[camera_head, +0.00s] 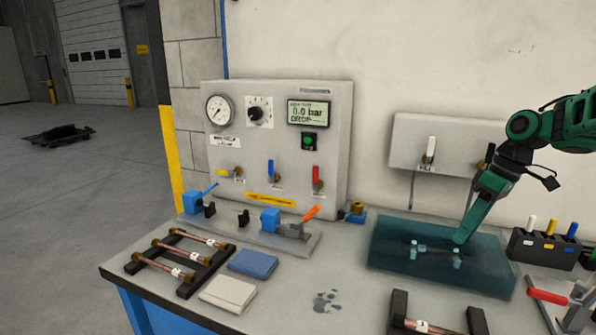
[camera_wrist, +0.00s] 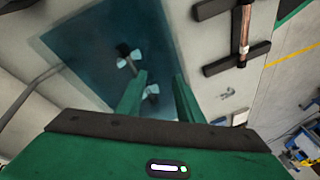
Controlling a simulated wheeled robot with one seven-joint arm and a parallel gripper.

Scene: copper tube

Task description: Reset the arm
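My arm reaches in from the right in the head view. My gripper (camera_head: 461,239) points down over the blue-green tank (camera_head: 385,262). In the wrist view my gripper (camera_wrist: 158,92) has its two green fingers apart, with no held object visible between them. A dark rod-like fixture with pale fittings (camera_head: 416,250) is in the tank. It also shows beyond the fingers in the wrist view (camera_wrist: 128,56). I cannot tell the fingertips' exact height relative to the tank's surface.
A panel (camera_head: 238,165) with gauge and display stands behind. Several copper tubes (camera_head: 200,237) lie on a black rack at left. Blue (camera_head: 253,263) and pale (camera_head: 228,293) cloths lie nearby. A black holder (camera_head: 541,250) with coloured items stands right. Another tube (camera_head: 425,327) rests in front.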

